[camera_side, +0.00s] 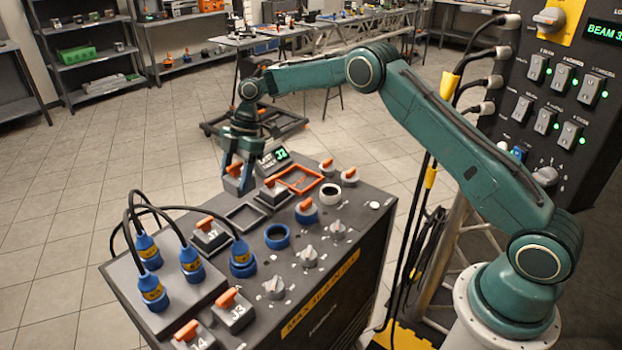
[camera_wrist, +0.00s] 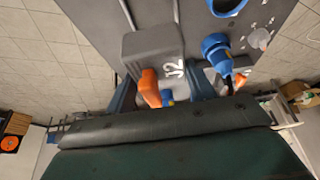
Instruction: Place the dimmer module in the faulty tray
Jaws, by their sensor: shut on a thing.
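My gripper (camera_side: 236,185) points down at the far left corner of the dark console. Its blue fingers are shut on a grey module with an orange lever (camera_side: 234,169), which I take for the dimmer module. In the wrist view, the orange lever (camera_wrist: 148,88) shows between the fingers, beside a grey box (camera_wrist: 153,45) and a "J2" marking. The fingers partly hide the module, and I cannot tell whether it touches the console. An orange-rimmed square tray (camera_side: 299,192), perhaps the faulty tray, lies to the right of my gripper and looks empty. No label on it is readable.
A dark square frame (camera_side: 245,227) lies in front of my gripper. A box with a lit display (camera_side: 275,157) stands close to its right. Several grey switch boxes, knobs and blue connectors (camera_side: 148,252) with black cables crowd the console top.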

